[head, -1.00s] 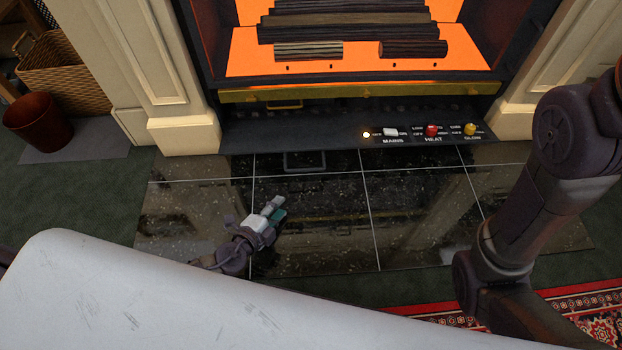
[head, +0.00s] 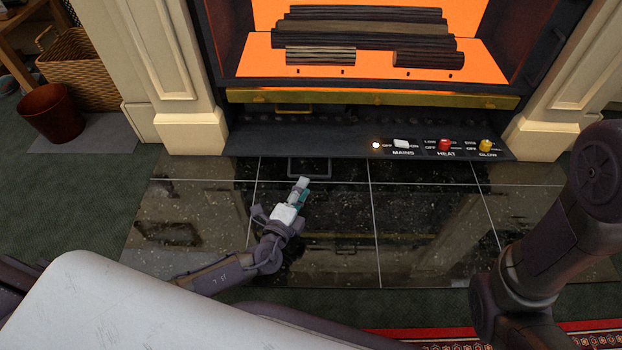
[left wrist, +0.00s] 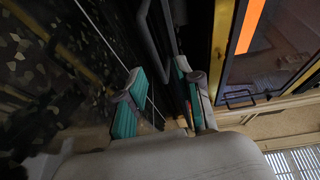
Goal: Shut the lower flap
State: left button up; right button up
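The lower flap (head: 300,144) is a dark panel below the orange fire opening. It appears folded down and open, lying out over the hearth. A dark bar handle (head: 309,170) shows at its front edge, left of the middle. My left gripper (head: 302,189) is just in front of this handle, over the black hearth tiles. In the left wrist view its two teal-padded fingers (left wrist: 158,84) are apart, with a dark bar (left wrist: 152,40) beyond the gap. I cannot tell whether they touch it. My right arm shows at the right, but its gripper is out of view.
Mains, heat and glow switches (head: 445,146) sit at the right behind the flap's front edge. A brass strip (head: 380,98) runs above. Cream pillars flank the fireplace. A wicker basket (head: 80,70) and a brown bin (head: 52,112) stand at the left.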

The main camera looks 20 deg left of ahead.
aim_at(310, 176)
pick_arm(q)
jog(key=w, duration=0.2)
jog(key=w+b, duration=0.1)
jog(key=w, duration=0.3)
jog(key=shift+d+f+b, duration=0.15)
jog(key=shift+d+b, duration=0.15)
jog(key=shift+s, duration=0.1)
jog(key=c, duration=0.6)
grip_shut()
